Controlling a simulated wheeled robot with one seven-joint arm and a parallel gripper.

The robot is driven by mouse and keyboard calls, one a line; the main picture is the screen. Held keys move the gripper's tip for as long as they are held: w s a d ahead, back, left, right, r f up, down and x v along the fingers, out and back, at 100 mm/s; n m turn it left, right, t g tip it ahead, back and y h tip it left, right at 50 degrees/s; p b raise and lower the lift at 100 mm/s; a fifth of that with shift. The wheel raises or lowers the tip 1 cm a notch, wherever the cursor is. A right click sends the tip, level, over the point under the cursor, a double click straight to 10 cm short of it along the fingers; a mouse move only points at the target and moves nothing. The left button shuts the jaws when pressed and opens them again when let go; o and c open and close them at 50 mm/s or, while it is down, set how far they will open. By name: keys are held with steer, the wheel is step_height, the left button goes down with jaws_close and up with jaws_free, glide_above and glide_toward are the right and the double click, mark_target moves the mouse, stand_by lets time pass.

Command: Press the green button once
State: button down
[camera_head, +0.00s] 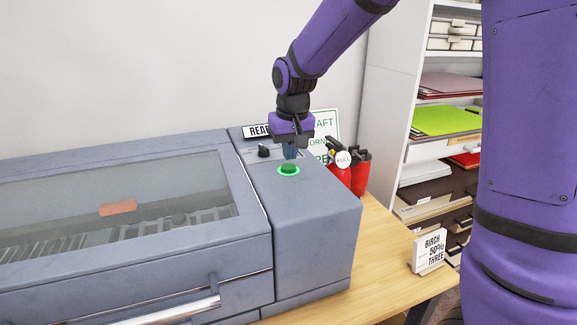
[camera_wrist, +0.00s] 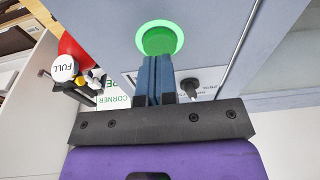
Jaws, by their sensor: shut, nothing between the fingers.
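The green button (camera_head: 289,169) sits on the top face of the grey machine (camera_head: 312,205), inside a bright green ring. It also shows in the wrist view (camera_wrist: 159,39), just beyond my fingertips. My gripper (camera_head: 290,156) points down above the machine top, with its blue fingers shut and empty. In the head view the fingertips are just above and behind the button. I cannot tell whether they touch it.
A black knob (camera_head: 264,151) stands on the machine top to the left of my gripper. Red extinguishers (camera_head: 361,172) with a "FULL" tag stand behind the machine to the right. A small "BIRCH" sign (camera_head: 429,250) stands on the wooden table (camera_head: 375,262). Shelves of coloured sheets (camera_head: 446,120) are at the right.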

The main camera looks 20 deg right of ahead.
mark_target(290, 167)
steer(key=shift+f, duration=1.3)
step_height(290, 167, up, 9)
stand_by(1.0)
stand_by(0.4)
steer(key=s+d+r+t, duration=0.1)
steer(key=s+d+r, duration=0.1)
steer(key=s, duration=1.2)
steer(key=s+d+r+t, duration=0.1)
steer(key=s+d, duration=0.4)
steer(key=s, duration=0.9)
steer(key=shift+s+r+t, duration=0.25)
steer(key=shift+r+t, duration=0.1)
steer(key=shift+t, duration=0.35)
